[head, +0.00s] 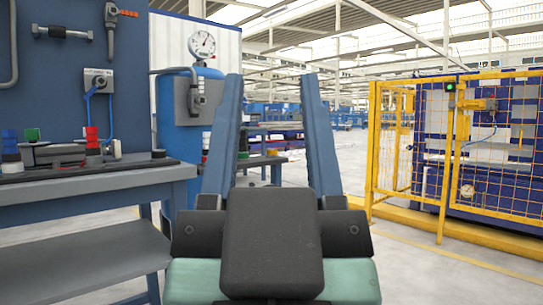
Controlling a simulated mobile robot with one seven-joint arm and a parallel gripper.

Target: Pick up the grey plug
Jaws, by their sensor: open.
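My gripper (270,82) stands in the middle of the head view, with two long blue fingers apart and pointing up and away from me. It is open, and nothing shows between the fingers except the far hall. The workbench (125,180) is at the left, apart from my gripper. I cannot tell whether this grey piece is the grey plug.
A blue tool panel (60,85) rises behind the bench. A blue cylinder with a gauge (201,45) stands just right of the bench. A lower shelf (70,265) juts out at bottom left. A yellow fence (440,150) closes the right side. Open floor lies between.

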